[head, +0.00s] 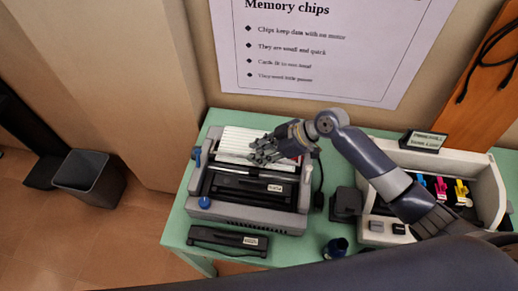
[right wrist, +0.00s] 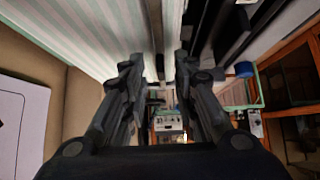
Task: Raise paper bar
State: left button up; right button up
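The grey dot-matrix printer (head: 265,217) stands on the green table, with striped white paper (head: 238,139) at its back. A thin pale bar, which looks like the paper bar (head: 232,170), lies across the printer in front of the paper. My right gripper (head: 262,153) is over the paper, just behind that bar, and hides part of both. In the right wrist view its two fingers (right wrist: 158,72) stand apart, with a narrow pale strip running between them. I cannot tell whether they touch the bar. My left gripper is not in view.
A black ribbon cartridge (head: 228,241) lies in front of the printer on the green table (head: 175,225). A dark box (head: 346,204) and a small dark blue jar (head: 336,247) stand to the right. A white inkjet printer (head: 485,190) is farther right, partly behind my right arm.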

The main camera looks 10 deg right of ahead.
jog(key=shift+a+f, duration=0.1)
jog(key=shift+a, duration=0.1)
grip_shut()
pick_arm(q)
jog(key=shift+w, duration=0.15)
